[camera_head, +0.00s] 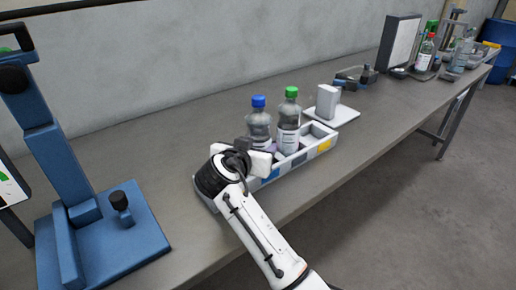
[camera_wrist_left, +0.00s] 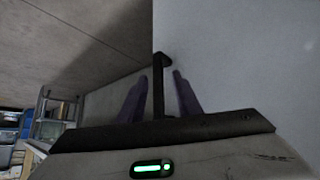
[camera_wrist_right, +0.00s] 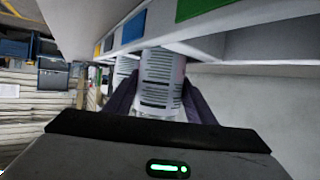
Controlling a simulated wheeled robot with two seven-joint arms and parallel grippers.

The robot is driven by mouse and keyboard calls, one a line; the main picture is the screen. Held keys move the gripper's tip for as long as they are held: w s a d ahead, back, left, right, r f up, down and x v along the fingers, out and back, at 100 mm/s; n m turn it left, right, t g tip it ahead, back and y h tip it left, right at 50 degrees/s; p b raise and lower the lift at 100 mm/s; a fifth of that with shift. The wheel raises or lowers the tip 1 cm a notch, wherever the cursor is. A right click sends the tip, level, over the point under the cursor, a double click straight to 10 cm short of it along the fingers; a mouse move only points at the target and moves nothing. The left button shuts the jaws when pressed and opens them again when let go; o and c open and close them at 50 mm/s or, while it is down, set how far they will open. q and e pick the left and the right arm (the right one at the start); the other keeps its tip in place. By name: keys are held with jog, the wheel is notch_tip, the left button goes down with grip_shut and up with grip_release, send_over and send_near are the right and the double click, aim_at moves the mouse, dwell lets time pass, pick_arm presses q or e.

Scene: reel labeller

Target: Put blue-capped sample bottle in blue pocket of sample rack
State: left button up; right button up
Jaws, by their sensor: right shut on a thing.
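The blue-capped bottle (camera_head: 258,122) stands upright at the sample rack (camera_head: 319,153), left of a green-capped bottle (camera_head: 290,122). My right gripper (camera_head: 252,147) is shut on the blue-capped bottle. The right wrist view shows its labelled body (camera_wrist_right: 162,82) between the dark fingers. Its lower end is hidden behind the rack's front wall (camera_wrist_right: 225,40), near the blue tag (camera_wrist_right: 135,26); I cannot tell how deep it sits. A green tag (camera_wrist_right: 196,8) is on that wall too. My left gripper (camera_wrist_left: 161,82) shows only in its wrist view, open, with no bottle between its fingers.
A blue machine stand (camera_head: 105,235) is at the table's left. Behind the rack is a white block on a plate (camera_head: 328,105). The table (camera_head: 150,150) is clear between stand and rack.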

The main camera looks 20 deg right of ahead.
jog(key=shift+f, duration=0.1)
pick_arm(q)
jog(key=shift+w+r, duration=0.1)
jog(key=shift+w, duration=0.05)
jog(key=shift+w, duration=0.1)
pick_arm(e)
jog(key=o, duration=1.5)
jog(key=shift+f, duration=0.15)
pick_arm(q)
jog(key=shift+w, duration=0.1)
jog(key=shift+r, duration=0.1)
pick_arm(e)
jog(key=shift+a, duration=0.1)
